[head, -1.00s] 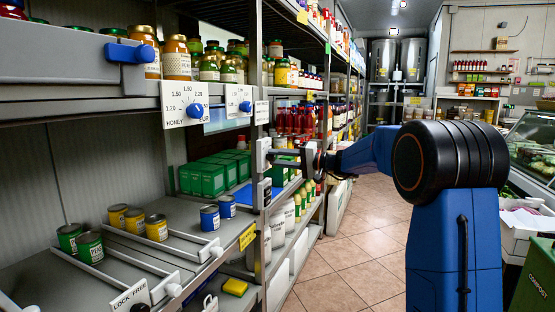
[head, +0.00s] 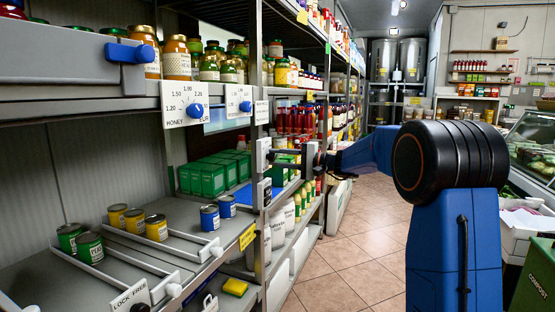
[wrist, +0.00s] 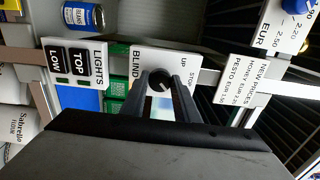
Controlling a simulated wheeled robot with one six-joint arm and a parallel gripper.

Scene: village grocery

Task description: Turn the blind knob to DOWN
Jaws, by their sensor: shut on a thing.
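The blind knob (wrist: 158,80) is a small dark knob on a white plate (wrist: 140,56) marked BLIND, with UP and STOP readable in the wrist view. The DOWN mark is not readable, and I cannot tell where the knob points. My gripper (wrist: 161,77) is shut on the knob, one finger on each side of it. In the head view the plate (head: 263,153) is on a shelf post, and my gripper (head: 290,155) reaches it from the right.
A LIGHTS switch plate (wrist: 77,65) sits beside the blind plate, and a price card (wrist: 246,84) on the other side. Shelves with green boxes (head: 207,177) and cans (head: 156,228) are at left. The tiled aisle (head: 350,240) is clear.

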